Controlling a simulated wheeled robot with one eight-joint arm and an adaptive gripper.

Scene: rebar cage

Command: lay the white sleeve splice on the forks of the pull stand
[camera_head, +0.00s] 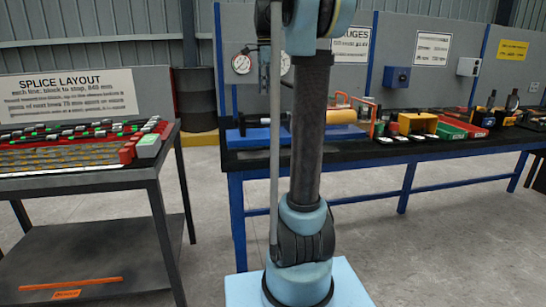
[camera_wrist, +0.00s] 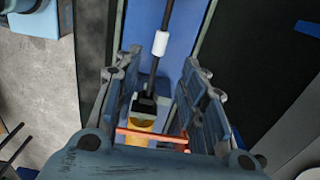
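In the wrist view, the white sleeve splice (camera_wrist: 161,43) is a short white cylinder around a dark bar (camera_wrist: 152,75). It lies over a blue surface of the pull stand (camera_wrist: 183,40), beyond my fingertips. My gripper (camera_wrist: 160,62) is open, its two fingers well apart, with nothing gripped between them. The bar runs down to a black block (camera_wrist: 145,103) seen between the fingers. I cannot tell whether the sleeve rests on the forks. In the head view, the pull stand's blue base (camera_head: 255,134) is on the bench, partly hidden by my arm.
In the wrist view, a yellow cylinder (camera_wrist: 138,124) and an orange-red bar (camera_wrist: 150,136) lie near the palm. In the head view, the bench (camera_head: 450,149) carries a yellow bin (camera_head: 418,123) and several tools. A splice layout table (camera_head: 70,176) stands left, with open floor between.

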